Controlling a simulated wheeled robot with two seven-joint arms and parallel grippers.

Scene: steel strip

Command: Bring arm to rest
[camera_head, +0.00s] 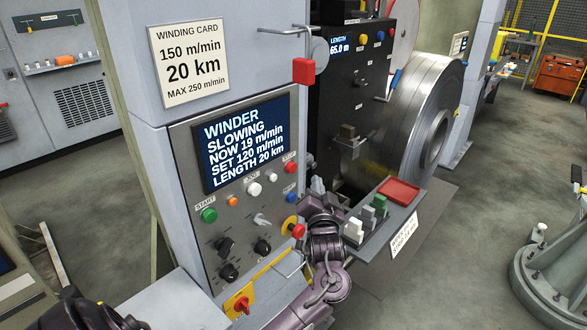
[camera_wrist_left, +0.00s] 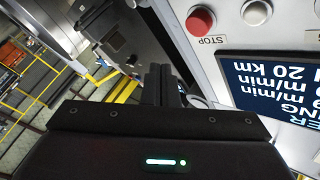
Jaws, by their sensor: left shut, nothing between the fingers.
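My left gripper (camera_head: 318,186) is at the right edge of the winder control panel (camera_head: 190,165), close to the red stop button (camera_head: 291,168). Its arm (camera_head: 325,255) rises from below in front of the panel's right side. In the left wrist view the dark fingers (camera_wrist_left: 159,84) are together with nothing between them. The stop button (camera_wrist_left: 200,20) shows there above and to the right, apart from the fingers. The panel screen (camera_head: 245,140) reads WINDER SLOWING, NOW 19 m/min, SET 120 m/min, LENGTH 20 km. My right gripper is not in view.
A tray with a red pad (camera_head: 399,190) and several small blocks stands just right of the arm. A yellow-ringed red button (camera_head: 297,230) sticks out beside it. A large steel coil (camera_head: 420,115) is behind. A red box (camera_head: 304,71) hangs above. Open floor lies right.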

